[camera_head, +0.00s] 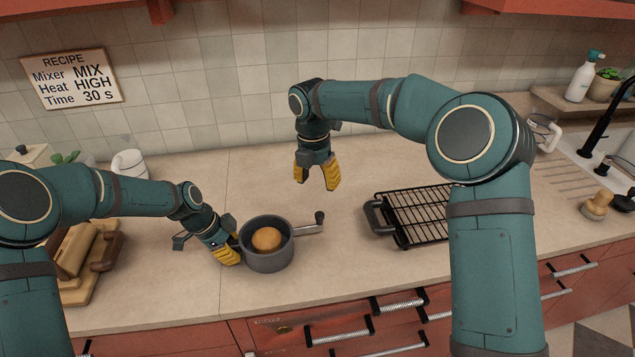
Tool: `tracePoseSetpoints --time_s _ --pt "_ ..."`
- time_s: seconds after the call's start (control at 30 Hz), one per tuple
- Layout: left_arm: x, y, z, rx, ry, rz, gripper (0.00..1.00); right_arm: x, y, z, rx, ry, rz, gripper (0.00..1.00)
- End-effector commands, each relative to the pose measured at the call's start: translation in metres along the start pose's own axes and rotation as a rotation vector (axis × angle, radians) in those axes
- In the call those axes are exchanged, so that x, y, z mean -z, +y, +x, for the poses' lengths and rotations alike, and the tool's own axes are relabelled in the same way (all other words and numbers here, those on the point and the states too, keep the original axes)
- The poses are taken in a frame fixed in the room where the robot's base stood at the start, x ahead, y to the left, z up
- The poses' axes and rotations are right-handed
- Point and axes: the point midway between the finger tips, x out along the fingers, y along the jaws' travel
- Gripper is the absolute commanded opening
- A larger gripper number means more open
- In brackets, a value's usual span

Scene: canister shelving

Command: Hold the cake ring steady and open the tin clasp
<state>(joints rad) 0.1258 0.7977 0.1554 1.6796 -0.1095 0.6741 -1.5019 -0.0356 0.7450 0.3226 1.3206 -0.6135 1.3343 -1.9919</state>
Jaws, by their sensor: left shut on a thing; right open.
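The cake ring (268,261) is a dark grey round tin standing on the counter, left of the picture's middle. A round golden-brown cake (266,239) sits inside it. The tin clasp (309,228) sticks out from the ring's right side as a metal lever with a dark knob at its end. My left gripper (230,256), with yellow fingers, is shut on the ring's left side; the exact contact is partly hidden. My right gripper (317,180) is open and empty, pointing down above the counter, behind and above the clasp.
A black wire cooling rack (412,218) with a handle lies to the right, partly behind my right arm. A wooden board (85,285) with wooden items is at the left. A white mug (130,163) stands behind my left arm.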

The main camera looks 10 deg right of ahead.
Motion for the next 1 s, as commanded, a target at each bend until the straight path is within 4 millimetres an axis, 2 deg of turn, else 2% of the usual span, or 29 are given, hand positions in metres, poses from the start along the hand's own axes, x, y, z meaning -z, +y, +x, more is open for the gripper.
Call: tracePoseSetpoints --time_s 0.17,0.2,0.27,0.67,0.77,1.0 --pt "0.000 0.000 0.000 0.001 0.000 0.000 0.00 0.000 0.000 0.000 0.000 0.000 0.000 0.56" --pt "0.000 0.000 0.000 0.001 0.000 0.000 0.40 0.000 0.000 0.000 0.000 0.000 0.000 0.56" --pt "0.000 0.000 0.000 0.001 0.000 0.000 0.58 0.000 0.000 0.000 0.000 0.000 0.000 0.56" --pt "0.000 -0.001 -0.005 0.002 0.000 0.000 0.58 0.000 0.000 0.001 0.000 0.000 0.000 0.56" --pt "-0.001 -0.001 -0.018 0.004 0.000 -0.001 0.58 0.000 0.000 0.001 0.000 0.000 0.000 0.56" --pt "-0.001 -0.001 -0.066 0.005 0.000 -0.001 0.58 0.000 0.000 0.001 0.000 0.000 0.000 0.56"
